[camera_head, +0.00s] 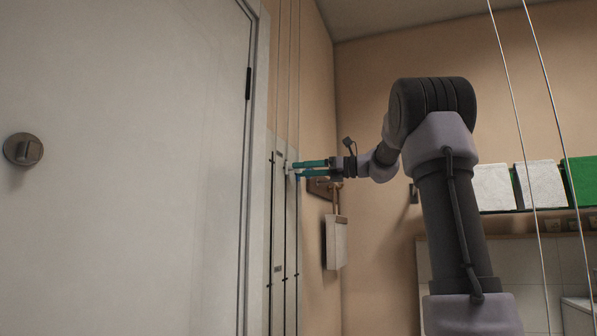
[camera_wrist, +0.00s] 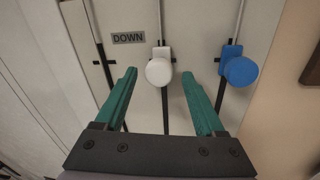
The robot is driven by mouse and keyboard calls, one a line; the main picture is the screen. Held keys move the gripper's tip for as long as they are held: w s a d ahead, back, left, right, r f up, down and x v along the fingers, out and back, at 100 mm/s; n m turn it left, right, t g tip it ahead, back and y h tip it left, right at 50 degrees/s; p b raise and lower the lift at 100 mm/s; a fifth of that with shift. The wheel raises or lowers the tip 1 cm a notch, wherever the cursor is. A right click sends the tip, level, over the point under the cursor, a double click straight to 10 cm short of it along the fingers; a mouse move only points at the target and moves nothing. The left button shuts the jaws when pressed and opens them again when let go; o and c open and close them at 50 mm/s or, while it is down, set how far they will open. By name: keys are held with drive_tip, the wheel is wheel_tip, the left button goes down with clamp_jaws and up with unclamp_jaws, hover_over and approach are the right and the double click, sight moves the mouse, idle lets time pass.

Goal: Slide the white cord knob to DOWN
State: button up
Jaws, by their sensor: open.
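The white cord knob (camera_wrist: 159,71) is a round knob on a white slider, on a dark vertical rail in the wall panel. In the wrist view a small DOWN plate (camera_wrist: 128,38) lies to its upper left. My gripper (camera_wrist: 160,75) is open, with one green finger on each side of the white knob. Thin gaps show between the knob and both fingertips, and nothing is gripped. In the head view my gripper (camera_head: 297,170) reaches left to the panel, and the knob is too small to make out clearly.
A blue knob (camera_wrist: 240,70) sits on the rail to the right, close to my right finger. Another dark rail (camera_wrist: 101,55) runs on the left. A white door (camera_head: 130,170) stands left of the panel, and a small hanging box (camera_head: 336,242) is below my wrist.

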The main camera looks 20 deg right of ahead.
drive_tip(key=v, duration=0.8)
drive_tip(key=shift+s+d, duration=0.2)
drive_tip(key=shift+d, duration=0.1)
drive_tip(key=s+a+f+n+g+h, duration=0.2)
drive_tip(key=s+a+f+n+h, duration=0.4)
drive_tip(key=s+a+f+n, duration=0.6)
drive_tip(key=s+d+f+n+h, duration=0.2)
drive_tip(key=s+f+n+h, duration=0.2)
drive_tip(key=f, duration=0.5)
drive_tip(key=s+d+f+n+h, duration=0.2)
drive_tip(key=s+f+n, duration=0.3)
drive_tip(key=s+f, duration=0.4)
drive_tip(key=shift+f+n+h, duration=0.3)
drive_tip(key=shift+h, duration=0.6)
